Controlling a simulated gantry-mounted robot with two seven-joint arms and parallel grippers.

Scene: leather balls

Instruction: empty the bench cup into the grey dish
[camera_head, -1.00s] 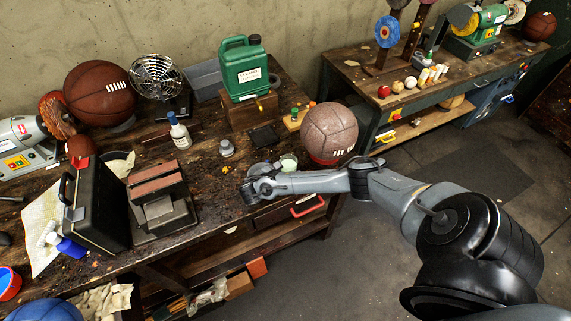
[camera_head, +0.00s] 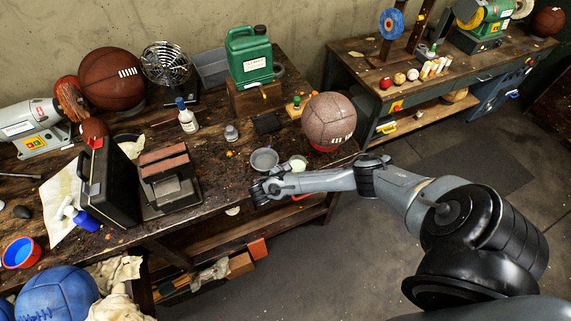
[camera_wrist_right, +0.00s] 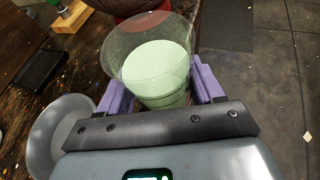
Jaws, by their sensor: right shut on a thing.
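The bench cup (camera_wrist_right: 155,75) is clear and holds pale green content. It looks upright in the right wrist view. My right gripper (camera_wrist_right: 160,92) is shut on it, with purple finger pads on either side. In the head view the cup (camera_head: 298,163) shows just behind my right gripper (camera_head: 286,178), near the bench's front edge. The grey dish (camera_head: 264,159) is just left of the cup and apart from it; part of it also shows at the left in the right wrist view (camera_wrist_right: 45,140). Whether the cup touches the bench is unclear. My left gripper is out of view.
A brown ball on a red ring (camera_head: 330,118) stands close behind the cup. Open floor lies right of the bench edge.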

